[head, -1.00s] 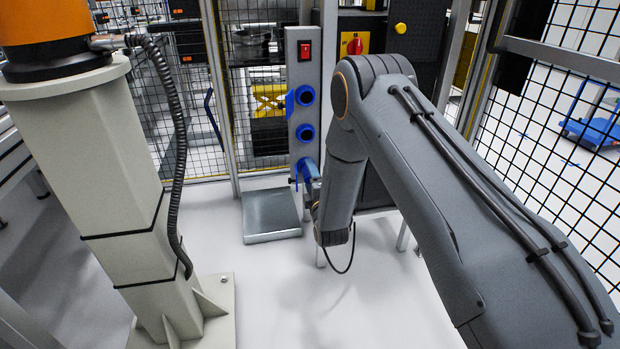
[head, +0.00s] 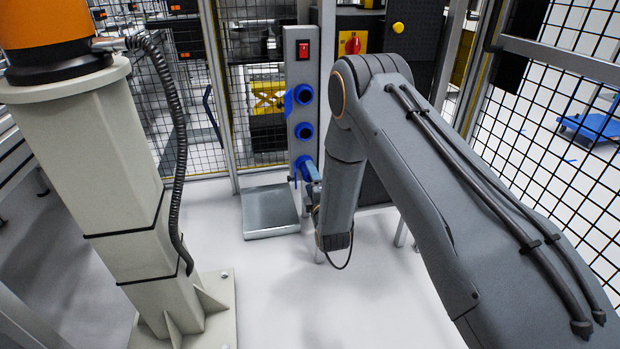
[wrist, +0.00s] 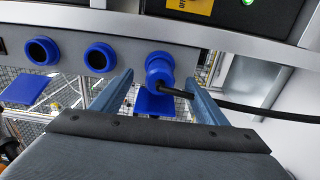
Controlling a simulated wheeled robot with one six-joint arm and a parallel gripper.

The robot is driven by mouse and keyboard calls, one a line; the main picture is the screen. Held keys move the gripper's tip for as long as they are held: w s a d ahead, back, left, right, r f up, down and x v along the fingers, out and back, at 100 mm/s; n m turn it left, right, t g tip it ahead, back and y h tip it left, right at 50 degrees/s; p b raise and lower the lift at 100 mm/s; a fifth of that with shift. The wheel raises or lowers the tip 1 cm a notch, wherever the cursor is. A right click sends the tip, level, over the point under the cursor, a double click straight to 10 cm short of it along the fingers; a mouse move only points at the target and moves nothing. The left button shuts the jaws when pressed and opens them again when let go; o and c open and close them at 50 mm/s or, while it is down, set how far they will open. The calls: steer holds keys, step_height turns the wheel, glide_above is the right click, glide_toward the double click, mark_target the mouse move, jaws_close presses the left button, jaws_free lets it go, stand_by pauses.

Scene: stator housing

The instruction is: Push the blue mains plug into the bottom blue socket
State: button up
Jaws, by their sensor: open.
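A grey upright panel (head: 303,75) carries a column of blue round sockets. In the wrist view the sockets run left to right, and the blue mains plug (wrist: 160,70) sits at the bottom socket, the rightmost one. A black cable (wrist: 265,112) leads from the plug to the right. I cannot tell how deep the plug sits. My gripper (wrist: 160,79) is open, with one finger on each side of the plug and gaps to both. In the head view my gripper (head: 313,187) is low beside the panel and mostly hidden by my arm; the bottom socket (head: 307,168) shows partly.
The top socket (wrist: 42,51) and middle socket (wrist: 100,57) are empty. Blue flaps hang at the sockets, one flap (wrist: 155,103) between my fingers. A red switch (head: 304,50) tops the panel. A metal plate (head: 269,211) lies on the floor left of my gripper. Mesh fencing stands behind.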

steer(key=shift+p+v, duration=0.5)
steer(key=shift+v, duration=0.55)
steer(key=v, duration=0.7)
steer(key=shift+s+p, duration=0.25)
steer(key=shift+p, duration=0.05)
steer(key=shift+r, duration=0.1)
stand_by(0.4)
